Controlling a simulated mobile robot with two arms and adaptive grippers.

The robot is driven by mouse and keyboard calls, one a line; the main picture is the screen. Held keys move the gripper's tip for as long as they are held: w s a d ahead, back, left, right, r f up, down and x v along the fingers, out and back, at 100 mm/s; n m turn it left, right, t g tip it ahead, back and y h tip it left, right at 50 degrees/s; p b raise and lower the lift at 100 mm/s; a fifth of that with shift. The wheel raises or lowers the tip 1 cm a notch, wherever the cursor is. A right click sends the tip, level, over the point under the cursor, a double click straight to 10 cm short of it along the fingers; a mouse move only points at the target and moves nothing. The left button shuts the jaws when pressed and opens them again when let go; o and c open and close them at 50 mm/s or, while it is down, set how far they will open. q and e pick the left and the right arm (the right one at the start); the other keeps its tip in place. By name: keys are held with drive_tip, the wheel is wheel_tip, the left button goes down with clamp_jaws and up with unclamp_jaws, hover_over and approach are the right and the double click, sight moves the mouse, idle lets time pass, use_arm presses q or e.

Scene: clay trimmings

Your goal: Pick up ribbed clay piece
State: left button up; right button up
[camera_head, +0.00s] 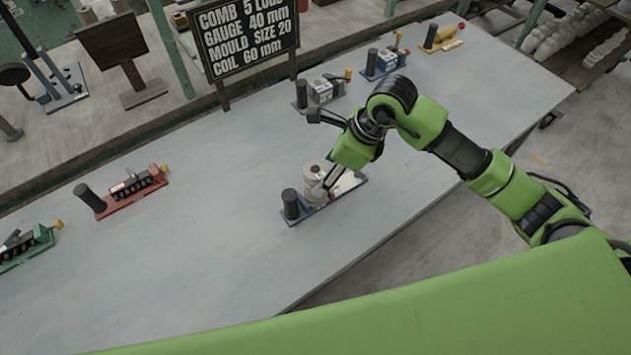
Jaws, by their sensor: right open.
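A pale clay piece (315,172), round and stacked-looking with ring-like ribs, stands on a blue base (322,210) in the middle of the grey table, beside a dark upright post (290,204). My right gripper (318,152) reaches in from the right and is open, its two fingers spread wide. One finger points left above the piece. The other points down and overlaps the piece's right side in the picture; I cannot tell whether it touches. Part of the piece and base is hidden behind this finger. My left gripper is not in view.
Similar small stands sit on the grey table (215,235): red (125,190), green (28,243), blue ones behind (383,63) and yellow (442,37). A black sign (247,40) stands at the back. The table's front middle is clear.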

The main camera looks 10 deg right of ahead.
drive_tip(key=shift+w+a+f, duration=0.1)
drive_tip(key=shift+a+f, duration=0.2)
drive_tip(key=shift+f, duration=0.35)
drive_tip(key=shift+w+a+f+p, duration=0.1)
drive_tip(key=shift+f+p, duration=0.1)
drive_tip(key=shift+p, duration=0.15)
drive_tip(key=p+x, duration=0.2)
drive_tip(key=x, duration=0.2)
drive_tip(key=shift+a, duration=0.2)
drive_tip(key=shift+w+f, duration=0.15)
drive_tip(key=shift+f, duration=0.2)
drive_tip(key=c, duration=1.4)
drive_tip(key=shift+r, duration=0.1)
drive_tip(key=c, duration=0.3)
